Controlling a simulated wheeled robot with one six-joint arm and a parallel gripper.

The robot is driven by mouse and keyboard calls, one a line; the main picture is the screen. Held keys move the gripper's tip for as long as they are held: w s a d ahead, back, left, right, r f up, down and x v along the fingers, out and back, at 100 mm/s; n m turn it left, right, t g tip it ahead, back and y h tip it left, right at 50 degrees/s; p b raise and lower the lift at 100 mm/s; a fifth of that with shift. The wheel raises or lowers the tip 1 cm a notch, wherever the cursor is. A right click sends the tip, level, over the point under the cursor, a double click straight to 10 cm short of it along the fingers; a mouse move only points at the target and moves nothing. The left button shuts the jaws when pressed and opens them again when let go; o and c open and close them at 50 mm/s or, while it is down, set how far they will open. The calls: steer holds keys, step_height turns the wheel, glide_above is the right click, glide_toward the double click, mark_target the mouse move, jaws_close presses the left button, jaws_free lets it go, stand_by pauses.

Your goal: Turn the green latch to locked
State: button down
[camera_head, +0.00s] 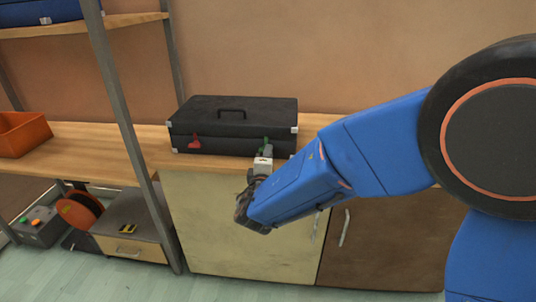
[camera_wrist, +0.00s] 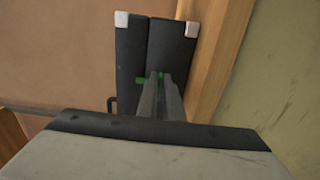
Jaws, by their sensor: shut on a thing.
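A black case (camera_head: 230,115) with light metal corners and a top handle lies on the wooden counter. Its front carries a red latch (camera_head: 194,142) on the left and the green latch (camera_head: 266,146) on the right, partly hidden by my gripper. My gripper (camera_head: 264,153) is at the case's front right, shut on the green latch. In the wrist view the case (camera_wrist: 131,60) stands on end in the picture, and the green latch (camera_wrist: 141,81) shows beside the fingertips (camera_wrist: 160,80). The part of the latch between the fingers is hidden.
The wooden counter (camera_head: 315,128) runs along the wall above a pale cabinet door (camera_head: 215,220) and a brown one (camera_head: 385,240). A grey shelf post (camera_head: 125,120) stands left of the case. An orange bin (camera_head: 22,134) sits at far left. The counter right of the case looks clear.

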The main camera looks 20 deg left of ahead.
steer(key=shift+f, duration=0.1)
steer(key=c, duration=1.9)
jaws_free()
steer(key=shift+s, duration=0.1)
steer(key=v, duration=1.7)
steer(key=shift+s, duration=0.15)
